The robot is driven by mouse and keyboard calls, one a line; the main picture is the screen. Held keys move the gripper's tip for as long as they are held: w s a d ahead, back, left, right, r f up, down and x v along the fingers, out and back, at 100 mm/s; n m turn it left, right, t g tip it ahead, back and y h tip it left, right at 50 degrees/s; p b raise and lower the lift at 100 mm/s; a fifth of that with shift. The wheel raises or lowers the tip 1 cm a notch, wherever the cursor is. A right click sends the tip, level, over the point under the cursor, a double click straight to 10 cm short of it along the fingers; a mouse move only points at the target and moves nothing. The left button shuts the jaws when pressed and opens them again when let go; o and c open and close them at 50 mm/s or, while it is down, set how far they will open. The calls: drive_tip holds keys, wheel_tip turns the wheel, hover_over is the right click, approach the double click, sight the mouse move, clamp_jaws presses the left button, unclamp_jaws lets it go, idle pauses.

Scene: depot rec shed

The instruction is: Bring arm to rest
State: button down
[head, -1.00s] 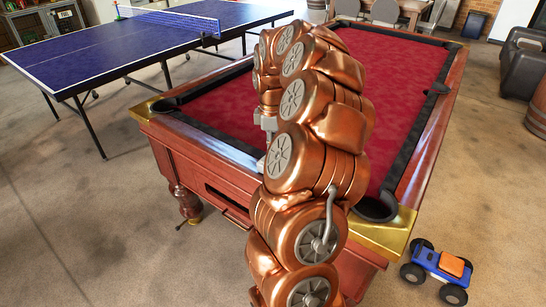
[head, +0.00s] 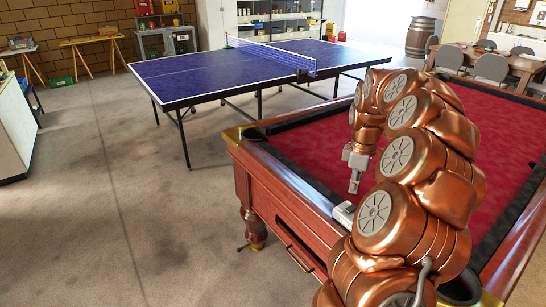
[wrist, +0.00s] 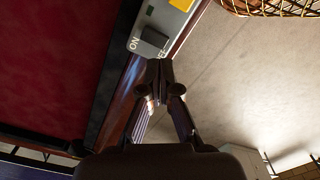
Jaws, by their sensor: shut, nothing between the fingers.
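My copper-coloured arm rises in the right half of the head view and curves over the pool table. My gripper (head: 354,188) hangs pointing down above the near-left rail of the pool table (head: 265,165), empty. In the wrist view my gripper (wrist: 158,70) has its dark fingers together, with nothing between them. A small grey switch box (head: 344,213) lies on the rail just below and beside the gripper. In the wrist view the box (wrist: 150,38) shows a dark rocker, partly legible lettering and a yellow part, beyond the fingertips.
A blue table tennis table (head: 225,75) stands behind. A white cabinet (head: 14,130) is at the left edge. A barrel (head: 420,36) and chairs (head: 490,67) are at the back right. A wire basket (wrist: 280,8) shows in the wrist view. Floor at left is open.

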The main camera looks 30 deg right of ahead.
drive_tip(key=shift+a, duration=0.1)
drive_tip(key=s+a+r+m, duration=0.1)
drive_tip(key=s+a+r, duration=0.1)
drive_tip(key=a, duration=1)
drive_tip(key=s+a+r, duration=0.2)
drive_tip(key=a+r, duration=0.1)
drive_tip(key=a, duration=0.8)
drive_tip(key=s+a+f+m+g, duration=0.1)
drive_tip(key=s+a+f+m, duration=0.1)
drive_tip(key=s+a, duration=0.4)
drive_tip(key=s+a+f+m, duration=0.2)
drive_tip(key=s+a+m, duration=0.2)
drive_tip(key=s, duration=0.9)
drive_tip(key=shift+a+f+g+p, duration=0.15)
drive_tip(key=shift+a+g+p, duration=0.2)
drive_tip(key=shift+a, duration=0.85)
drive_tip(key=shift+s, duration=0.1)
